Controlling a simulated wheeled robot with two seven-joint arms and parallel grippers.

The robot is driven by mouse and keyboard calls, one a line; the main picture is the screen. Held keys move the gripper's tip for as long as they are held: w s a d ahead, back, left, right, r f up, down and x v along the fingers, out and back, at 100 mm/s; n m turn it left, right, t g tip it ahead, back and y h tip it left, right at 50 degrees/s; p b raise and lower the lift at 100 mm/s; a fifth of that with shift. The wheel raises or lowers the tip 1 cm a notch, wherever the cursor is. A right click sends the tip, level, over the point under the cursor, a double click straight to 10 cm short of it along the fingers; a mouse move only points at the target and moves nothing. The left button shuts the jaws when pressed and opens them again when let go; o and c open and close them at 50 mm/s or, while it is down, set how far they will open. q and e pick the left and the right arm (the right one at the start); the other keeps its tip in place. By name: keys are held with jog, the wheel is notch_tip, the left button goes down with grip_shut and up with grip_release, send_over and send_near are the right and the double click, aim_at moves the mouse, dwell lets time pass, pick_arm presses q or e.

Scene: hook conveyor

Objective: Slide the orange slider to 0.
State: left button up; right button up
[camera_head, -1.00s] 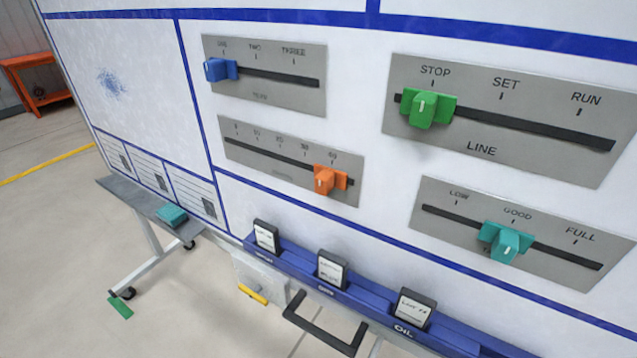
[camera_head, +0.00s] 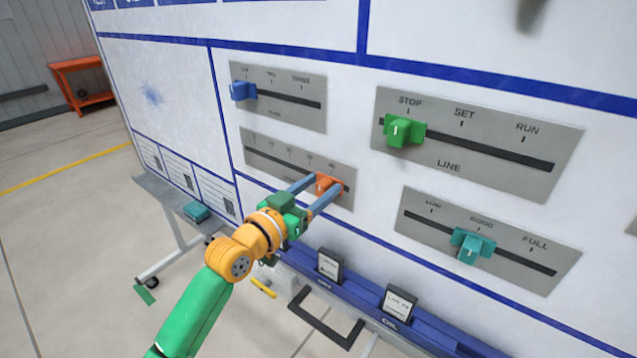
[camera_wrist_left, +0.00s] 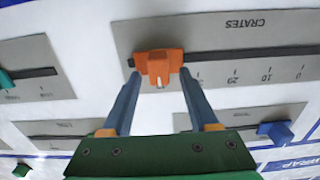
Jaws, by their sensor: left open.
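The orange slider (camera_head: 325,185) sits near the right end of the dark slot in the lower-left grey plate (camera_head: 258,151) on the white board. My left gripper (camera_head: 312,194) is open at the slider, with one blue finger on each side of it. In the left wrist view the orange slider (camera_wrist_left: 159,65) shows between the two fingertips (camera_wrist_left: 157,78); I cannot tell whether they touch it. That view shows the plate upside down, labelled CRATES, with the 0 mark at the far right, away from the slider. My right gripper is not in view.
A blue slider (camera_head: 243,90) is on the plate above. A green slider (camera_head: 403,131) stands at STOP and a teal slider (camera_head: 469,246) near GOOD, to the right. Below are a blue rail (camera_head: 355,294) with dark card holders and a black handle (camera_head: 325,321).

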pick_arm(q)
jog(key=shift+d+r, duration=0.1)
jog(key=shift+d, duration=0.05)
grip_shut()
dwell(1.4)
